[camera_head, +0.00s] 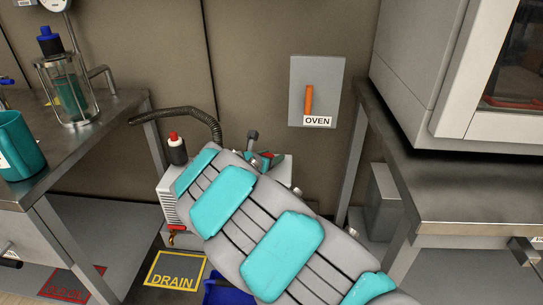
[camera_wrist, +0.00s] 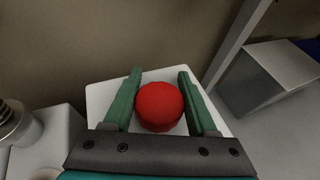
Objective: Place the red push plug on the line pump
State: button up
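The red push plug (camera_wrist: 158,106) sits between the two green fingers of my gripper (camera_wrist: 159,90) in the wrist view. Its round top faces the camera, and the fingers close in on both sides of it. Its underside is hidden. A pale flat face, apparently part of the line pump (camera_wrist: 100,95), lies behind it. I cannot tell whether the plug touches that face. In the head view the pump (camera_head: 173,207) stands low behind my arm, mostly covered. Only a bit of red and green shows at the gripper (camera_head: 272,159) there.
A dark bottle with a red cap (camera_head: 177,149) rises at the pump's left, near a black hose (camera_head: 180,112). An oven switch panel (camera_head: 317,75) is on the wall. A bench (camera_head: 460,190) stands right and a table (camera_head: 75,135) left. A yellow DRAIN marking (camera_head: 173,270) is on the floor.

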jog(key=o, duration=0.4)
jog(key=shift+r, duration=0.1)
jog(key=v, duration=1.2)
